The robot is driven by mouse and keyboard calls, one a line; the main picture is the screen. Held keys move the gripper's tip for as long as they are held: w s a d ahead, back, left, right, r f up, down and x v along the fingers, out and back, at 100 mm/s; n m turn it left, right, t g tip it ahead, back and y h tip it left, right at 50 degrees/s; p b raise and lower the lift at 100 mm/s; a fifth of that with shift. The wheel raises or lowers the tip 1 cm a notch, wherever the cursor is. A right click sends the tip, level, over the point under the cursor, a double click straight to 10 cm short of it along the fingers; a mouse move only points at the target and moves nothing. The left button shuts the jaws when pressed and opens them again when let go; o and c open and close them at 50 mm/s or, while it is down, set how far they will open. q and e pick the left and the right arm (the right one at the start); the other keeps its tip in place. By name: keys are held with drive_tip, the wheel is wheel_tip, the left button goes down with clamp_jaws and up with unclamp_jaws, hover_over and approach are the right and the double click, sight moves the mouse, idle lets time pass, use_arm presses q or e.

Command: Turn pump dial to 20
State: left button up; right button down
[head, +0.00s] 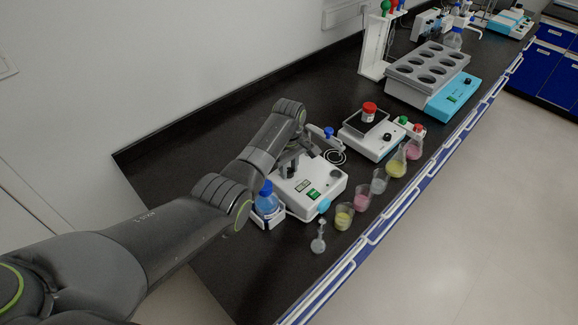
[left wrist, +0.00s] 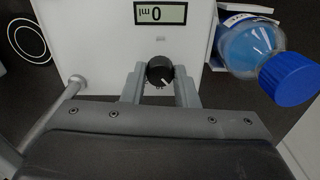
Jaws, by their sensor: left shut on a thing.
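The pump is a white box (head: 327,181) on the black bench in the head view, and its white face (left wrist: 100,55) fills much of the left wrist view. The black pump dial (left wrist: 160,70) has a white mark toward its lower right in that view. The display (left wrist: 160,13) appears upside down and reads 0 ml. My left gripper (head: 289,167) is over the pump, and in the left wrist view its two grey fingers (left wrist: 160,80) are shut on the dial, one on each side. In the head view my arm hides the dial. My right gripper is out of view.
A blue-capped bottle (head: 267,203) stands close beside the pump, also in the left wrist view (left wrist: 252,45). Several beakers and flasks, including a yellow one (head: 343,218), line the bench front. A scale (head: 373,140) and a grey rack (head: 428,62) stand farther back.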

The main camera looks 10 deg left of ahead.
use_arm(q)
drive_tip(key=m+p, duration=0.1)
drive_tip(key=m, duration=0.2)
drive_tip(key=shift+r, duration=0.2)
drive_tip(key=m+p, duration=0.2)
drive_tip(key=m, duration=0.2)
drive_tip(key=shift+m, duration=0.4)
drive_tip(key=m, duration=0.4)
drive_tip(key=shift+p, duration=0.35)
drive_tip(key=m, duration=0.5)
drive_tip(key=shift+w+f, duration=0.1)
drive_tip(key=shift+p, duration=0.3)
drive_tip(key=o, duration=1)
